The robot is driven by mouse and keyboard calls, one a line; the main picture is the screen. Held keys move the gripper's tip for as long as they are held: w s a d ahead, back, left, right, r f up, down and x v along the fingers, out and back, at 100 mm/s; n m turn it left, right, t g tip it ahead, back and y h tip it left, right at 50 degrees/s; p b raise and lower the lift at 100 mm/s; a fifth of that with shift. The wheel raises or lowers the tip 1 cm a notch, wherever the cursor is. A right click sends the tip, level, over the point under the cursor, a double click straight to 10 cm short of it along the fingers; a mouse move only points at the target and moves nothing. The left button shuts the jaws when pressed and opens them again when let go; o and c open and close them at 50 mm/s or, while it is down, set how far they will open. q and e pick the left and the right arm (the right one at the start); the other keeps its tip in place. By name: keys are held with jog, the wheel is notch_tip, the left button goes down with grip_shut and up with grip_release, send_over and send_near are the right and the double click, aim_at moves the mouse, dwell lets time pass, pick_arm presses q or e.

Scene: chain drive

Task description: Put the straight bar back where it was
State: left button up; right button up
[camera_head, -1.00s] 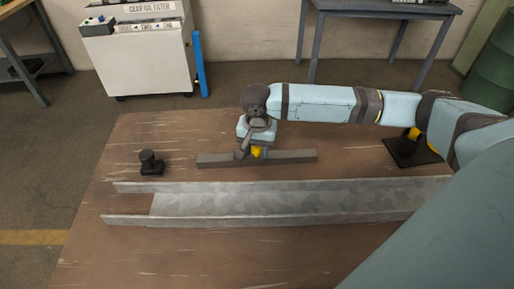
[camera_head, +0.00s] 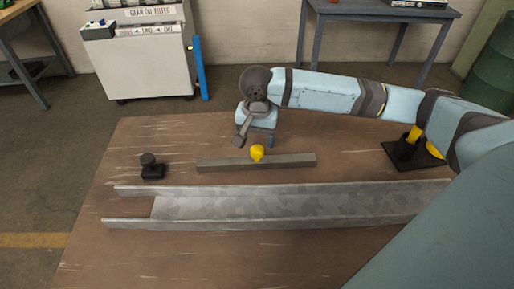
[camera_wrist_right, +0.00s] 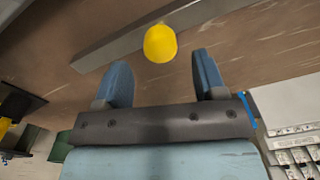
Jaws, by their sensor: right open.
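The straight grey bar (camera_head: 215,164) lies flat on the brown table, behind the long metal channel (camera_head: 290,205). A yellow knob (camera_head: 257,152) stands up from the middle of the bar. My right gripper (camera_head: 255,142) is open and empty, just behind and apart from the knob. In the right wrist view, the two blue fingers of the gripper (camera_wrist_right: 160,66) are spread, with the yellow knob (camera_wrist_right: 160,43) beyond their tips and the bar (camera_wrist_right: 110,48) running behind it. My left gripper is not in view.
A small black knobbed piece (camera_head: 152,167) stands left of the bar. A black plate with a yellow post (camera_head: 406,153) is at the right, under my right arm. The table (camera_head: 180,135) is bare behind the bar's left end. A white cabinet (camera_head: 145,60) stands beyond the table.

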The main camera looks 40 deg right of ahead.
aim_at(257, 148)
notch_tip(257, 148, up, 6)
jog(key=shift+r, duration=0.2)
jog(key=shift+f, duration=0.1)
dwell(0.5)
